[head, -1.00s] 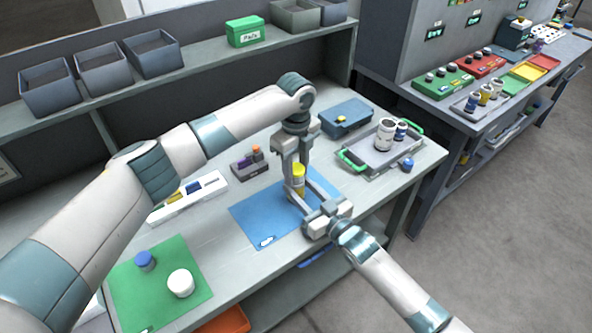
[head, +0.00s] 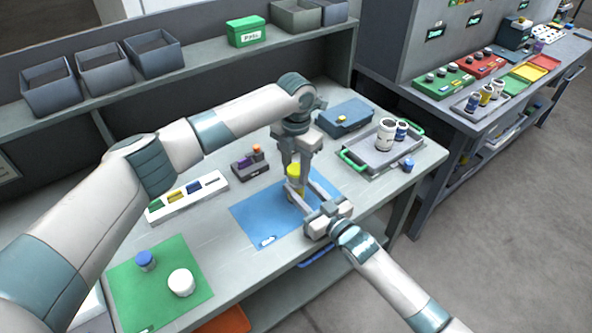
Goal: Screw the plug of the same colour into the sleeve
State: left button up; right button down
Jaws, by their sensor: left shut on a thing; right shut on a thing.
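A yellow plug (head: 294,170) is between the fingers of my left gripper (head: 295,166), which points straight down over the blue mat. My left gripper is shut on it. Directly below, an upright sleeve with yellow on it (head: 296,190) is held by my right gripper (head: 300,189), which reaches in from the lower right and is shut on it. The plug and sleeve are in line and look touching; I cannot tell how deep the plug sits. The fingers hide part of both.
The blue mat (head: 262,222) lies under both grippers. A white rack (head: 190,197) and a green mat (head: 190,255) with a white jar (head: 181,282) are left.

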pick_arm(q)
jog(key=shift+s+a+f+m, duration=0.15)
jog(key=shift+f+m, duration=0.25)
jog(key=shift+m, duration=0.3)
jog(key=o, duration=1.2)
jog(key=shift+c, duration=0.2)
jog(key=shift+w+d, duration=0.2)
jog(key=shift+r, duration=2.5)
jog(key=shift+c, duration=0.5)
